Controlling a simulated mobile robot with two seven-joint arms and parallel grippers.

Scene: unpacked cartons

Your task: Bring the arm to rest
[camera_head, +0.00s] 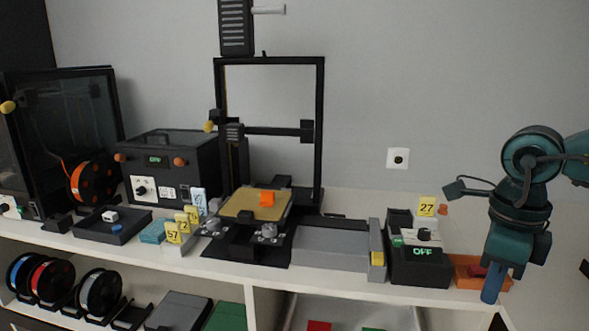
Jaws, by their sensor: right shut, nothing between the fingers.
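My right arm comes in from the right edge and bends down over the right end of the white shelf top. Its right gripper (497,272) points down in front of an orange tray (466,284), is shut and holds nothing. A dark red piece (477,270) lies in the tray, partly hidden by the gripper. A blue rounded piece (492,285) shows at the gripper's lower end; I cannot tell whether it belongs to the gripper. My left gripper is not in view.
Left of the gripper stand a black box reading OFF (420,265) and a yellow 27 card (427,207). A grey flat-topped unit (335,247) and an open-frame printer (321,130) stand further left. A lower shelf holds spools (101,294).

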